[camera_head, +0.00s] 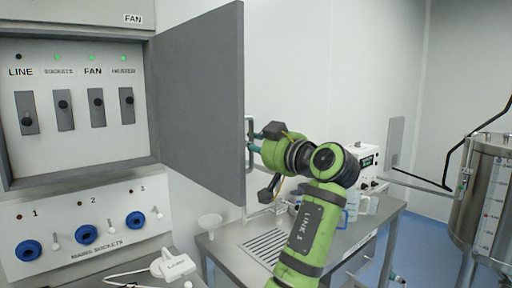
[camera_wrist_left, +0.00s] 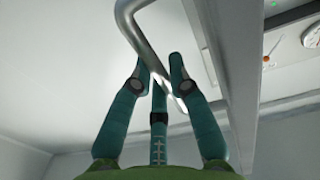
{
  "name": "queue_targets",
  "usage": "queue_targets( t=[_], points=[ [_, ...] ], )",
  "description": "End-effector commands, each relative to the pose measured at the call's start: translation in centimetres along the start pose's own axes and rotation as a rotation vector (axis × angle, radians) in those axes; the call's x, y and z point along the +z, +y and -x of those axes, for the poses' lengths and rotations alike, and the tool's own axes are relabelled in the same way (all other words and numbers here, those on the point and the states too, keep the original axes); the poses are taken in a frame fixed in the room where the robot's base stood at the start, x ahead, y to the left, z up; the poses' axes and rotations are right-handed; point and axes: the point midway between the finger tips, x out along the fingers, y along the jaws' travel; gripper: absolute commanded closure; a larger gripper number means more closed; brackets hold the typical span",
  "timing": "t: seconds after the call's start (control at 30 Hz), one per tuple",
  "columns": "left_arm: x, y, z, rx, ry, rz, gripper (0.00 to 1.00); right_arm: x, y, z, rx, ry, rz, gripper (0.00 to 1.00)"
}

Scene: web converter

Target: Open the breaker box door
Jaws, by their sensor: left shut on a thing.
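The breaker box door (camera_head: 200,100) is a grey panel that stands swung open to the right of the breaker box (camera_head: 75,100). Inside the box, several black switches show with labels such as LINE and FAN. My left gripper (camera_head: 252,146) is at the outer face of the door, shut on the metal door handle (camera_head: 248,128). In the left wrist view, the teal fingers close around the bent steel handle (camera_wrist_left: 134,25), and the door's edge (camera_wrist_left: 232,70) runs beside it. My right gripper is not in view.
Blue mains sockets (camera_head: 86,234) sit below the box. A steel table (camera_head: 225,254) with a white funnel (camera_head: 209,222) and a white instrument (camera_head: 366,160) stands behind my arm. A large metal tank (camera_head: 485,200) is at the far right. A white plug lies at the front.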

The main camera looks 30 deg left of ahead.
Motion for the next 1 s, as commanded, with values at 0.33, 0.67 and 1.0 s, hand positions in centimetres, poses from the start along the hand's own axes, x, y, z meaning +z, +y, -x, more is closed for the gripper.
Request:
queue_targets(
  t=[0.33,0.67,1.0],
  points=[
    [0.3,-0.1,-0.3,-0.003,-0.008,-0.003,1.00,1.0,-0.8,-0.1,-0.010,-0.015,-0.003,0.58],
    [0.2,-0.1,-0.3,-0.004,-0.006,-0.002,0.57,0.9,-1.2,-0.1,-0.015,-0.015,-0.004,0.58],
    [0.1,0.0,0.2,-0.001,-0.003,-0.001,0.57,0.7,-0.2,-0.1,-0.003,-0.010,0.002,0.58]
  ],
)
